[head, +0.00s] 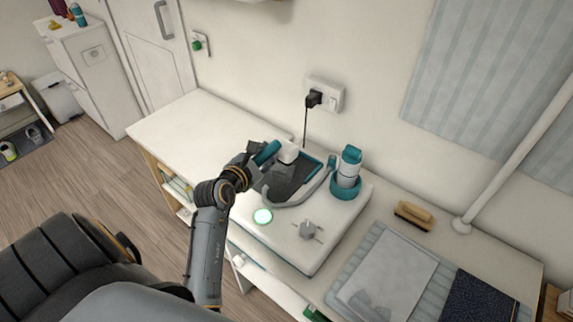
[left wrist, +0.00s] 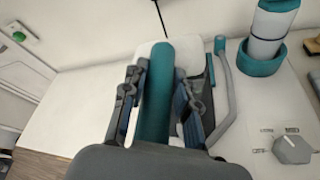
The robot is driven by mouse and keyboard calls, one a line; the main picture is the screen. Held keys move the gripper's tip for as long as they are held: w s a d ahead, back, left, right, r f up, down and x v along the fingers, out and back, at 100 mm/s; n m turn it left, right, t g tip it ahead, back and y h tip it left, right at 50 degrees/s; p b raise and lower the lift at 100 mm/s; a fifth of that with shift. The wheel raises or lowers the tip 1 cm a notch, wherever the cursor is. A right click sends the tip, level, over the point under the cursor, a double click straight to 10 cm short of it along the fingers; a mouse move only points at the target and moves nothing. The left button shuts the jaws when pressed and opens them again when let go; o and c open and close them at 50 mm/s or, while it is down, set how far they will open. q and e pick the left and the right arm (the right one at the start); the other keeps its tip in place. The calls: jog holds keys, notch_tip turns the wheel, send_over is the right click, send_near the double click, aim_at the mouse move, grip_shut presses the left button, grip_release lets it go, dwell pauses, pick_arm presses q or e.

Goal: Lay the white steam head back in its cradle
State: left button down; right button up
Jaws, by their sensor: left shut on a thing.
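The steam head has a white head part (head: 289,151) and a teal handle (head: 267,153). My left gripper (head: 257,165) is shut on the handle. In the left wrist view the handle (left wrist: 154,90) runs between the two fingers, and the white head part (left wrist: 150,50) shows beyond it. The dark grey cradle (head: 283,188) is sunk in the top of the white station (head: 322,245). The steam head is over the cradle's far left part; I cannot tell whether it touches it. The gripper hides part of the cradle. My right gripper is not in view.
A grey hose (head: 300,202) curves around the cradle's near side. A teal and white bottle (head: 348,165) stands in a teal holder to the right. The white counter (head: 185,130) at left is clear.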

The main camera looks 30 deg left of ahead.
aim_at(278, 150)
pick_arm(q)
jog(key=x, duration=0.2)
jog(key=d+x, duration=0.1)
jog(key=x, duration=0.2)
jog(key=shift+w+d, duration=0.1)
jog(key=w+f, duration=0.2)
jog(key=f, duration=0.1)
jog(key=w+f, duration=0.2)
jog(key=shift+w+d+f, duration=0.1)
jog(key=shift+w+f, duration=0.1)
jog(key=shift+f, duration=0.2)
jog(key=shift+w+f, duration=0.2)
jog(key=shift+f, duration=1.55)
jog(key=shift+f+b, duration=0.15)
jog(key=shift+b, duration=0.15)
jog(key=c, duration=1)
grip_release()
